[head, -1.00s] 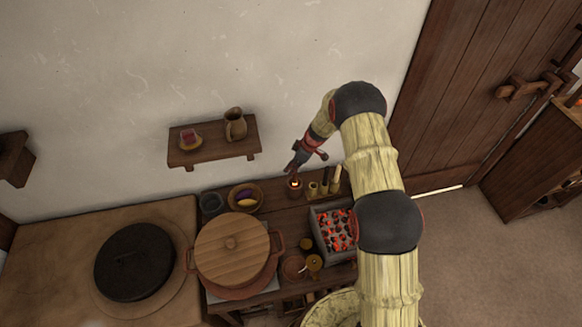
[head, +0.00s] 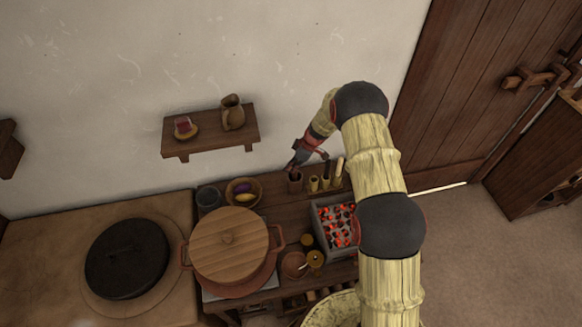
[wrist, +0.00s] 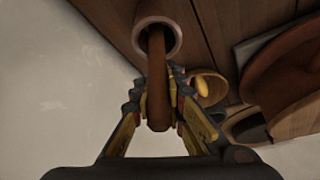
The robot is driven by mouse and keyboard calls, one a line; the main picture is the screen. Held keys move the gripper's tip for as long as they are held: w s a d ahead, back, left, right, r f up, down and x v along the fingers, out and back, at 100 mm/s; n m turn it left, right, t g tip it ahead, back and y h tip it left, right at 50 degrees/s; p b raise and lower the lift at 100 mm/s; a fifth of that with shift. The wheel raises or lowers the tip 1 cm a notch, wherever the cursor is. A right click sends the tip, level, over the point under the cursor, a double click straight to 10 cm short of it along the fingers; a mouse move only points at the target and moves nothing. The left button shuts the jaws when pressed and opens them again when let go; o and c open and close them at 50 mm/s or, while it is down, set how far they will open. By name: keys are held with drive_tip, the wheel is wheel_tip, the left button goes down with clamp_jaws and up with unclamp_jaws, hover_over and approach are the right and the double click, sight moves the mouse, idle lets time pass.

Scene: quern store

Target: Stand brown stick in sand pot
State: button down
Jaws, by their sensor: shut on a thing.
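The brown stick (wrist: 157,85) runs up the middle of the wrist view between the two fingers of my gripper (wrist: 156,80), which is shut on it. The stick's far end reaches into the round mouth of a small brown pot (wrist: 175,47), which appears to be the sand pot. In the head view the pot (head: 295,187) stands near the back of the wooden table, directly below my gripper (head: 297,165). The stick's lower end and most of the pot's inside are hidden, so I cannot tell how deep it sits.
Small upright holders (head: 314,184) with sticks stand just right of the pot. A tray of glowing coals (head: 316,226) is in front, under my arm. A bowl (head: 233,198) with yellow and purple things is to the left. A wall shelf (head: 205,147) hangs above left.

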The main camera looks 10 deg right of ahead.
idle(0.4)
drive_tip(key=c, duration=1.7)
unclamp_jaws()
